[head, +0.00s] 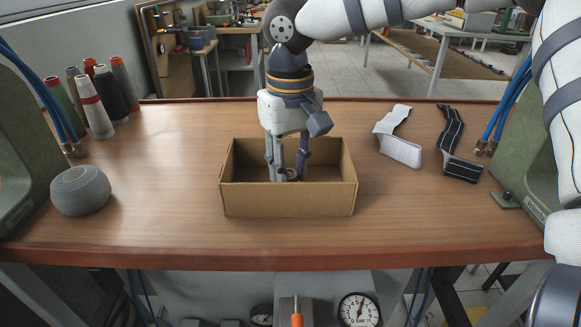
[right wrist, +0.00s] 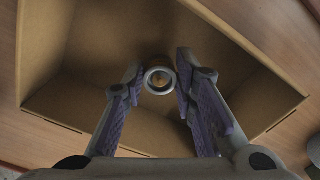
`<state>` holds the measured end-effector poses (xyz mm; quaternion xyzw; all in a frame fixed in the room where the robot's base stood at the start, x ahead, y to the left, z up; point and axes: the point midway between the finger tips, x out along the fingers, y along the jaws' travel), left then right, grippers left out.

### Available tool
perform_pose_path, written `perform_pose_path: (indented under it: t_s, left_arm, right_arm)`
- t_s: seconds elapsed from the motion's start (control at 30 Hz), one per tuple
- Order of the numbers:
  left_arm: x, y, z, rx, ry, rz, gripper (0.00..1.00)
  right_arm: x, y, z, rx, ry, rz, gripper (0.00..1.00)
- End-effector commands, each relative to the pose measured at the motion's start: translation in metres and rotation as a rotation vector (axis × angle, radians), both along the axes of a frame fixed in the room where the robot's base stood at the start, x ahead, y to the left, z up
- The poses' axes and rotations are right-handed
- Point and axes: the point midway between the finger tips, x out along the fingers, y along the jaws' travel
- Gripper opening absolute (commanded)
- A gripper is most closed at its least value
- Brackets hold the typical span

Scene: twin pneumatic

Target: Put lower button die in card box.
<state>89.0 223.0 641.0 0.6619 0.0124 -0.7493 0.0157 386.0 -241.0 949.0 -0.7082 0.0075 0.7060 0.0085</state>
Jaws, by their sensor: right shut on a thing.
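The card box (head: 288,201) is an open brown cardboard tray in the middle of the table in the head view. My right gripper (head: 287,172) reaches down into it from above, fingers inside the walls. It is shut on the button die (right wrist: 158,80), a small round metal piece with a ring-like end and a brassy centre, seen between the fingertips in the right wrist view. My left gripper is out of view.
Thread cones (head: 95,106) stand at the back left, with a grey ball of cord (head: 80,190) in front. A white strap (head: 400,150) and a dark striped strap (head: 459,165) lie to the right. Green machine frames flank the table. The wood around the box is clear.

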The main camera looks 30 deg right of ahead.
Motion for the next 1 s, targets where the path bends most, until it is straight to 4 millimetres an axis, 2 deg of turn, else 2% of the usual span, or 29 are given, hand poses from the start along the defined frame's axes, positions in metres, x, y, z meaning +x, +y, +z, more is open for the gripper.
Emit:
perform_pose_path:
  t_s: [0.27, 0.3, 0.37, 0.63, 0.73, 0.87, 1.0]
  left_arm:
    - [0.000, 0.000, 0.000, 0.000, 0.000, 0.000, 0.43]
    - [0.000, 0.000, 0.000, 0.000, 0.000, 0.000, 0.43]
    - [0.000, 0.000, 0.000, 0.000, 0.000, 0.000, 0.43]
    - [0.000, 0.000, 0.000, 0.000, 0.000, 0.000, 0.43]
    - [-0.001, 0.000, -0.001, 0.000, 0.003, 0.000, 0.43]
    - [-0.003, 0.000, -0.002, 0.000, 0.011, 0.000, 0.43]
    - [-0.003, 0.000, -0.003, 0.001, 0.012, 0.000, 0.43]
  right_arm:
    - [0.000, 0.000, -0.003, 0.000, 0.001, 0.000, 0.00]
    - [0.000, 0.000, -0.003, 0.000, 0.001, 0.000, 0.35]
    - [0.000, 0.000, -0.003, 0.000, 0.001, -0.001, 0.46]
    - [0.000, 0.000, -0.002, -0.001, 0.001, -0.001, 0.46]
    - [0.001, 0.000, 0.007, 0.000, -0.002, -0.001, 0.46]
    - [0.001, 0.000, 0.038, 0.001, -0.002, -0.002, 0.46]
    - [0.001, 0.000, 0.078, 0.001, -0.003, -0.002, 0.46]
